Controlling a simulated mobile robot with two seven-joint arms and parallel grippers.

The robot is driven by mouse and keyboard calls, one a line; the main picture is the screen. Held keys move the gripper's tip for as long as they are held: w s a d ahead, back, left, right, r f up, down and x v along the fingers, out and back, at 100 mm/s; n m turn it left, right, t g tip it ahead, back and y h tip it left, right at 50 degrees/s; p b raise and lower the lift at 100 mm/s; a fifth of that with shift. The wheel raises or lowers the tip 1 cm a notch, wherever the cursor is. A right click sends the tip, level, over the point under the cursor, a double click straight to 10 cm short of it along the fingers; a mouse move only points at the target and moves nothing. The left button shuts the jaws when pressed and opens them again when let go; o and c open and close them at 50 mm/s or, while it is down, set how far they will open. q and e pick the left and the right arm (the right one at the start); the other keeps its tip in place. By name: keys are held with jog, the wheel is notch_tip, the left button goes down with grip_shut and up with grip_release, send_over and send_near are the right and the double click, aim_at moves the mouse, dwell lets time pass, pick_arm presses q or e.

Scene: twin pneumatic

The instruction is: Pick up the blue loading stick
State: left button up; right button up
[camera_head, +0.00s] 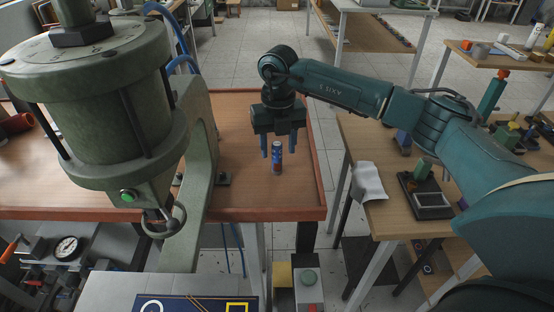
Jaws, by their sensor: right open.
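The blue loading stick (277,158) stands upright on the brown workbench (243,197), near its right front corner. It is short and blue with an orange-red mark low on its side. My right gripper (279,149) hangs over it from above, pointing down, with blue fingers. The fingers are apart, one to the left of the stick and one to its right. A small gap seems to show between the fingers and the stick. I cannot tell the exact depth between them. My left gripper does not show.
A large green pneumatic press (95,110) stands on the left, its frame beside the stick. A wooden table (378,215) on the right holds a paper sheet (369,182) and a dark device (428,200). The bench around the stick is clear.

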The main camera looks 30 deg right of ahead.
aim_at(277, 160)
notch_tip(277, 160, down, 5)
jog(key=shift+a+p, duration=0.1)
jog(key=shift+p, duration=0.5)
jog(key=shift+c, duration=0.6)
grip_shut()
notch_tip(277, 160, up, 10)
jog(key=shift+r+b, duration=0.1)
jog(key=shift+b, duration=0.7)
jog(key=shift+c, duration=2.4)
grip_release()
jog(key=c, duration=0.4)
